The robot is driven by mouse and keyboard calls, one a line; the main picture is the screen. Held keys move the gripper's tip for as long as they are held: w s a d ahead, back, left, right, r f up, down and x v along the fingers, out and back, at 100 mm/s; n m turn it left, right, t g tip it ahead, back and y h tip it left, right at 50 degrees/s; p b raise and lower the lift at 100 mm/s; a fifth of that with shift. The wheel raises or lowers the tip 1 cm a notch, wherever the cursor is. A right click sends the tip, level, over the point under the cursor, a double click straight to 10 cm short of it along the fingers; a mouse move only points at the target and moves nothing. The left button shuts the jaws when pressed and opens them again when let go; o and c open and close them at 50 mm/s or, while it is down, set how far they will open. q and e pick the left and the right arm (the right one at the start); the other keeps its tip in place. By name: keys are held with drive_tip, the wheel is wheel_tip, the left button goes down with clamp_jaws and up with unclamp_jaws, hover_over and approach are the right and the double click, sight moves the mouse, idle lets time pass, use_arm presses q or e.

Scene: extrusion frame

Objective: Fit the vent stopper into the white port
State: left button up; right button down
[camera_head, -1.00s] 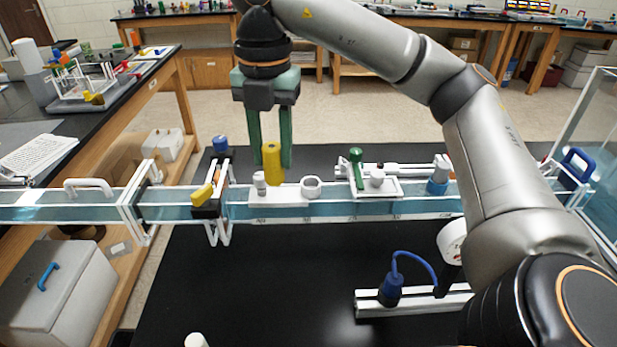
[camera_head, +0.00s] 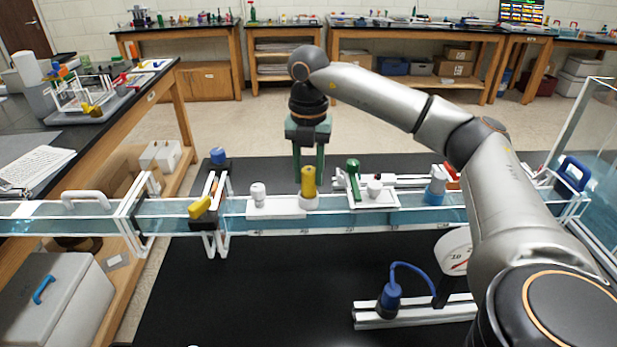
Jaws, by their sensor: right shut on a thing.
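The vent stopper is a yellow cylinder (camera_head: 308,181), upright between the green fingers of my right gripper (camera_head: 308,178). The gripper is shut on it. The white port (camera_head: 312,203), a round collar on the white plate of the clear channel, is directly below the stopper. The stopper's lower end meets the port's opening in the picture, and the opening is hidden. I cannot tell how deep it sits. My left gripper is not in view.
The clear blue channel (camera_head: 420,216) runs across the view. A white knob (camera_head: 258,193) stands left of the port, and a green-handled valve (camera_head: 353,178) stands close on its right. A yellow-handled clamp (camera_head: 201,207) is further left. The black bench in front is mostly clear.

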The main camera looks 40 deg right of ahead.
sight(309, 171)
drive_tip(key=shift+a+f, duration=0.1)
drive_tip(key=shift+f, duration=0.85)
drive_tip(key=shift+f, duration=0.15)
drive_tip(key=c, duration=0.5)
unclamp_jaws()
wheel_tip(309, 171, up, 12)
drive_tip(key=shift+r, duration=0.2)
